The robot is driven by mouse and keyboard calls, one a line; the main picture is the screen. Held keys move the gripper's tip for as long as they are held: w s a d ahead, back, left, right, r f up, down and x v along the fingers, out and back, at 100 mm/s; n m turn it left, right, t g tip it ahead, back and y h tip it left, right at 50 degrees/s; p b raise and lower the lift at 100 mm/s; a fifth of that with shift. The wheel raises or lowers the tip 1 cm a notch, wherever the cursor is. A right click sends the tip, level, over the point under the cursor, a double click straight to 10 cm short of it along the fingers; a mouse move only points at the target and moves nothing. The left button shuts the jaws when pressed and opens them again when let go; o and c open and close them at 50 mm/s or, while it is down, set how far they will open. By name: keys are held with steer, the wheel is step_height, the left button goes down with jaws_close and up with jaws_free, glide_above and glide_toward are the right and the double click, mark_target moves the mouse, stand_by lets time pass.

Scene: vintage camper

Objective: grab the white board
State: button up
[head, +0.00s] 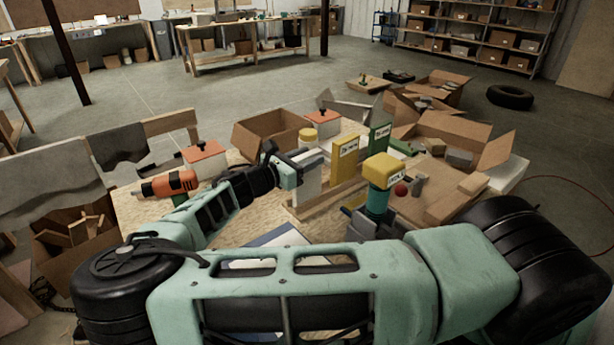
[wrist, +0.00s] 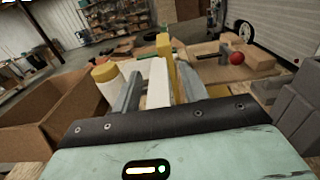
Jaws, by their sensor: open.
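The white board (head: 309,184) stands upright on the wooden work surface, in a row with a yellow board (head: 343,158) and a green board (head: 379,138). My gripper (head: 302,160) is at the top of the white board, with its jaws open. In the wrist view, the white board (wrist: 158,85) shows between the two fingers of my gripper (wrist: 157,80), and the yellow board (wrist: 165,48) rises just beyond it. I cannot tell whether either finger touches the white board. Its lower part is hidden in the wrist view.
An open cardboard box (head: 270,136) stands behind my gripper. An orange drill (head: 168,184) lies at the left. A yellow-topped teal object (head: 381,185), a red ball (head: 400,190) and wooden blocks (head: 455,199) are at the right.

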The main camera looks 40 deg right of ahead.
steer(key=shift+d, duration=0.1)
jaws_close()
steer(key=shift+r, duration=0.1)
